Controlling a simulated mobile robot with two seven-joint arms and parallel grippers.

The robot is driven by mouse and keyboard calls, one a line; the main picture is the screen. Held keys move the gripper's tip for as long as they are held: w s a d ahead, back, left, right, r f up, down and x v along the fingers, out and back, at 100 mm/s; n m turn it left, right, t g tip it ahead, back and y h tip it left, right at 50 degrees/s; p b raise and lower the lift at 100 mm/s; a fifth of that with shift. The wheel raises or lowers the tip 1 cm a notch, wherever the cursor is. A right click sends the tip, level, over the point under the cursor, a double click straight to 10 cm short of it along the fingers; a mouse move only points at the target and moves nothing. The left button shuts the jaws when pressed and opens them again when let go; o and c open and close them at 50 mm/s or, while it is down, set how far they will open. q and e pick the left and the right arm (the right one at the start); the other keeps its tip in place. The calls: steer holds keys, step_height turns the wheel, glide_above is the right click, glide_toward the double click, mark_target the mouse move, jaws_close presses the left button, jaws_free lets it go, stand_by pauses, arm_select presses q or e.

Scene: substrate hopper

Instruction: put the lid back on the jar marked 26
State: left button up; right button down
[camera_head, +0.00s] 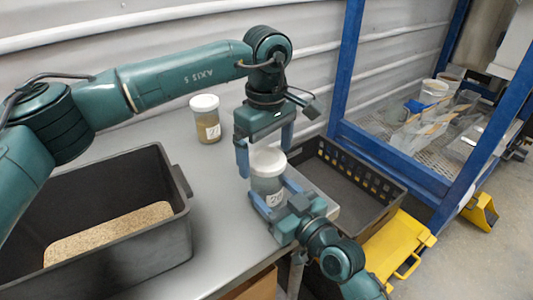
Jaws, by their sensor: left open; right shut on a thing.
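The jar marked 26 (265,184) stands upright near the right edge of the grey table, its label partly hidden. A white lid (268,160) is on its top; I cannot tell whether it is fully seated. My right gripper (271,189), low and in front, is shut on the jar's body, one finger on each side. My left gripper (265,161) points down from above. Its fingers are open, one on each side of the lid.
A second lidded jar (206,124), marked 27 or similar, stands farther back on the table. A black bin (176,236) with grainy substrate is at left. A black crate (375,185) lies to the right, near a blue-framed rack (400,160) and a yellow step (399,242).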

arm_select(q)
step_height(320, 180, up, 11)
stand_by(0.3)
arm_select(e)
steer(key=shift+c, duration=1.3)
jaws_free()
arm_select(q)
steer(key=shift+f, duration=0.1)
steer(key=shift+f+b, duration=0.7)
arm_select(e)
steer(key=v, duration=1.3)
steer(key=shift+d, duration=0.1)
